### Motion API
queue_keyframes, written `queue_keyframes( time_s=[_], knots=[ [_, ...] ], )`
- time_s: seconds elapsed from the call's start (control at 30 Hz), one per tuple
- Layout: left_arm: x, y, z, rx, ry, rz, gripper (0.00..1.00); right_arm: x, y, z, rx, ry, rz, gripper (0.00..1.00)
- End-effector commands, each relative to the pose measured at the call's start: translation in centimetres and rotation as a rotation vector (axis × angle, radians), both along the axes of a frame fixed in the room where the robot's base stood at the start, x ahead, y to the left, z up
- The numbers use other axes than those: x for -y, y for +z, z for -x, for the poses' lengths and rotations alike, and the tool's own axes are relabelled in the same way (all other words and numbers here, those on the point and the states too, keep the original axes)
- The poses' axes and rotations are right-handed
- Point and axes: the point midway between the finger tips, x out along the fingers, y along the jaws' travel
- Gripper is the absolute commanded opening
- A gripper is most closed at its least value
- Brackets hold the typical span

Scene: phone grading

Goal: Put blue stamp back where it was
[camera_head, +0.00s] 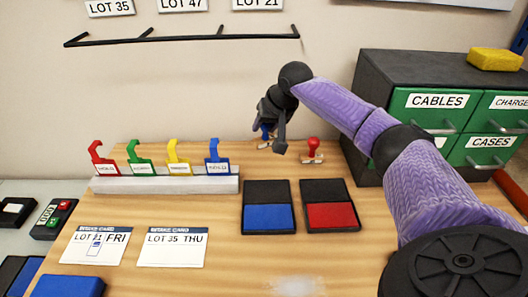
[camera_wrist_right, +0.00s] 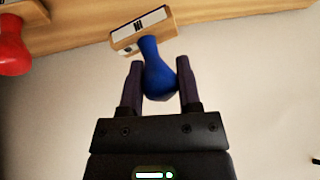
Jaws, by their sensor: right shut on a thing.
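My right gripper (camera_head: 270,122) is at the back of the table, left of the red stamp (camera_head: 312,150). It is shut on the blue stamp (camera_head: 265,133), which is partly hidden behind the fingers. In the right wrist view the blue stamp (camera_wrist_right: 155,68) has its blue handle between the two fingers (camera_wrist_right: 158,85), and its wooden base points toward the table edge. The base is at or just above the tabletop; I cannot tell whether it touches. The red stamp (camera_wrist_right: 12,52) shows at the left of the wrist view. My left gripper is not in view.
A blue ink pad (camera_head: 269,217) and a red ink pad (camera_head: 331,215) lie open in front of the stamps. A rack (camera_head: 165,186) with coloured clips stands left. Drawers (camera_head: 430,105) stand right. Two cards (camera_head: 172,247) lie at front left.

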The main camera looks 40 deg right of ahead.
Motion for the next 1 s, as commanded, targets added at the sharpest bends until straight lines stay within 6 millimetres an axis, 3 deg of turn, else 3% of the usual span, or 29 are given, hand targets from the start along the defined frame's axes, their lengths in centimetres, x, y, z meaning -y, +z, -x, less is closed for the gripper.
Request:
queue_keyframes(
  time_s=[0.1,0.23,0.6,0.63,0.77,1.0],
  knots=[
    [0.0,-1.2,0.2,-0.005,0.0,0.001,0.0,0.0,-3.1,0.1,-0.005,0.0,0.0,0.06],
    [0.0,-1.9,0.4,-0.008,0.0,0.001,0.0,0.0,-5.4,0.0,-0.003,0.0,0.001,0.06],
    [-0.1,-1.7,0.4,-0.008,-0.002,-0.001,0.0,0.0,-5.8,0.0,0.0,0.002,0.001,0.06],
    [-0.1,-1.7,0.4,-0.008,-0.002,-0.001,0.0,0.0,-5.8,0.0,0.0,0.002,0.001,0.47],
    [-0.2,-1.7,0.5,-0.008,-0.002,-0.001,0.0,0.0,-5.8,0.0,0.001,0.001,0.001,0.75],
    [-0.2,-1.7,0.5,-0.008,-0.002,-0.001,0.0,0.0,-5.8,0.0,0.001,0.001,0.001,0.78]
  ],
)
